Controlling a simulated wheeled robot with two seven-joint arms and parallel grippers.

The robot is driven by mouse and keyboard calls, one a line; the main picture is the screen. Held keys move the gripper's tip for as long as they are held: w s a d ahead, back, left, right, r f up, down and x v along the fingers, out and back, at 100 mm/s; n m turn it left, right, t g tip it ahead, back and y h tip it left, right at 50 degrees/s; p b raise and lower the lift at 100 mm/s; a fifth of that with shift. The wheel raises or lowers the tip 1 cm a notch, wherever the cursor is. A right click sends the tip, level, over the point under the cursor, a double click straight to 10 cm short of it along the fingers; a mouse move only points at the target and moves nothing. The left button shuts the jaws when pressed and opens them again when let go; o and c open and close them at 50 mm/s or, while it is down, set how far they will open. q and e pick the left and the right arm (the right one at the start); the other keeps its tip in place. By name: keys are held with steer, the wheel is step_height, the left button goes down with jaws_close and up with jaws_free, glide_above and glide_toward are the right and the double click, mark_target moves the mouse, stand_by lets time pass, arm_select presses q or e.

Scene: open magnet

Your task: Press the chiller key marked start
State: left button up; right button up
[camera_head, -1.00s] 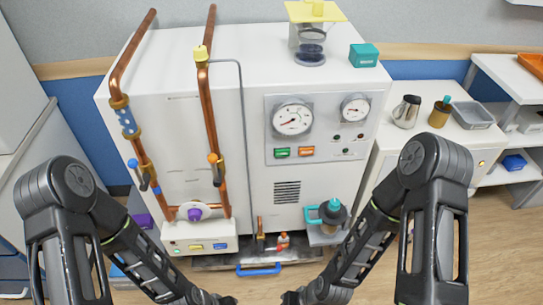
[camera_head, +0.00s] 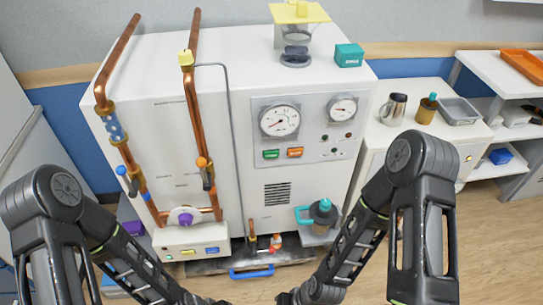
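The chiller is a large white cabinet (camera_head: 240,195) against the wall. Its grey panel carries a green key (camera_head: 271,154) and an orange key (camera_head: 295,152) side by side below the larger gauge (camera_head: 280,121). The lettering on both keys is too small to read. A low white box at the lower left has its own green key (camera_head: 188,252), yellow key (camera_head: 168,257) and blue key (camera_head: 212,250). My two arms reach down to the bottom edge, low in front of the cabinet and well below the panel keys. My gripper fingers are out of frame.
Copper pipes (camera_head: 192,110) with valves stand along the cabinet's left front. A teal-handled vessel (camera_head: 323,212) stands low at the right. A side table holds a metal jug (camera_head: 393,109), a brown cup (camera_head: 426,111) and a grey tray (camera_head: 459,111). Space before the panel is clear.

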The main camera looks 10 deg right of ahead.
jaws_close()
stand_by(1.4)
